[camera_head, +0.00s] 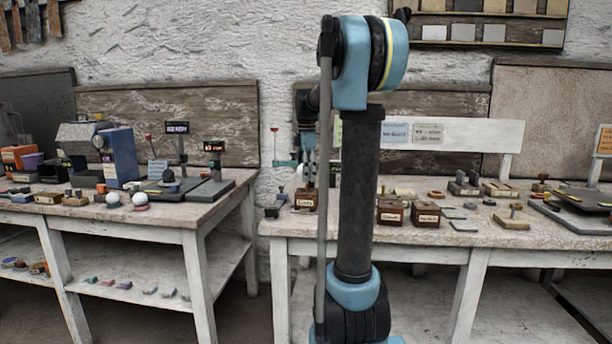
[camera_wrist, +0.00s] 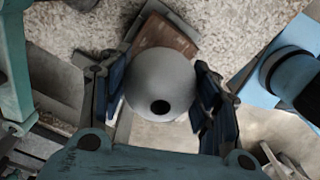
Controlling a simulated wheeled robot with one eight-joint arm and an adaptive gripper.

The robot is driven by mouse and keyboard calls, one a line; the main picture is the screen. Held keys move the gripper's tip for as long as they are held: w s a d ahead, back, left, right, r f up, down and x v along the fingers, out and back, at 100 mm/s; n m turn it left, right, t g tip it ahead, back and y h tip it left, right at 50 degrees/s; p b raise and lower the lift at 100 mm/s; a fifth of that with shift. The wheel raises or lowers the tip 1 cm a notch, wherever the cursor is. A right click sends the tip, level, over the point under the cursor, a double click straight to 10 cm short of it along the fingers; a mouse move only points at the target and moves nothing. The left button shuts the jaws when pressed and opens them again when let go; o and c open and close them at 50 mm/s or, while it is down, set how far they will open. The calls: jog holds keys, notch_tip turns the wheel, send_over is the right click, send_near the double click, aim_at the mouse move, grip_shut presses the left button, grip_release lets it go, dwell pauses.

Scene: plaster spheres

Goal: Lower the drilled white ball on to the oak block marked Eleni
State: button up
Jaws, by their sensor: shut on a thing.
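In the wrist view my gripper (camera_wrist: 162,92) is shut on a white ball (camera_wrist: 158,75), with one blue-padded finger at each side. The ball's dark drilled hole faces the camera. A brown wooden block (camera_wrist: 168,37) lies behind the ball, partly hidden by it; whether they touch I cannot tell. In the head view my gripper (camera_head: 308,172) points down above a small brown labelled block (camera_head: 306,199) on the right bench. The held ball is not clear there. Two similar labelled blocks stand right of my arm, one (camera_head: 391,211) and another (camera_head: 426,214). I cannot surely read Eleni on any.
The right bench (camera_head: 500,240) also bears flat tiles and small wooden pieces. A small dark pot (camera_head: 272,211) stands left of the block under my gripper. Two white balls, one (camera_head: 113,199) and one (camera_head: 140,200), sit on the left bench. A gap separates the benches.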

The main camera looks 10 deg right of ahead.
jog(key=shift+f, duration=2)
jog(key=o, duration=1.3)
jog(key=shift+c, duration=0.2)
jog(key=shift+r, duration=0.1)
jog(key=shift+r, duration=1.95)
